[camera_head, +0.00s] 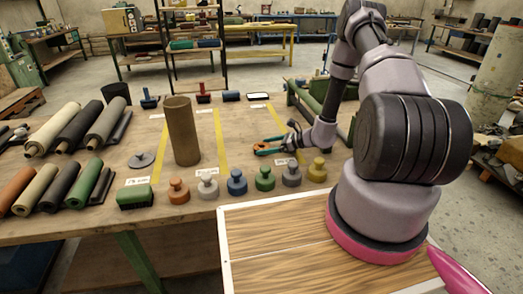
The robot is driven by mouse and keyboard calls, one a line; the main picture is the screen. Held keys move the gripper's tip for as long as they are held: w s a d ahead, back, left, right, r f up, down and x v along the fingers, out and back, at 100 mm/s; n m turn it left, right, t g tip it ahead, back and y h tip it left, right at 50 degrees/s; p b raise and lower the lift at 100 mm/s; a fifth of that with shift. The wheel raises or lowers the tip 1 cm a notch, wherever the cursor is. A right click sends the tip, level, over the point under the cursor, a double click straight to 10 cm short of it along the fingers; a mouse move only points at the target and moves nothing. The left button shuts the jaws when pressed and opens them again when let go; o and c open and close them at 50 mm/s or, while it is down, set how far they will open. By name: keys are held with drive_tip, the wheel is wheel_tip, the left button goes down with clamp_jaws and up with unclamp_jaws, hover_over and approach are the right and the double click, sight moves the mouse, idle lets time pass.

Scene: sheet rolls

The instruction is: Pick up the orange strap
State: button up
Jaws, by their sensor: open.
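My gripper (284,142) is open, low over the table at the right end of this item. The dark fingers overlap the item's end in the picture, and I cannot tell whether they touch it. My arm reaches in from the right and hides part of the table behind it.
On the wooden table (60,229), a tall brown tube (182,131) stands to the left. Several coloured knobbed weights, including a blue one (237,182), line the front. Sheet rolls (76,127) lie at the far left. A green roller frame (308,100) is behind my gripper.

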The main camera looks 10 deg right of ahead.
drive_tip(key=shift+w+a+f, duration=0.1)
drive_tip(key=shift+w+a, duration=0.05)
drive_tip(key=shift+a, duration=0.1)
drive_tip(key=c, duration=1.1)
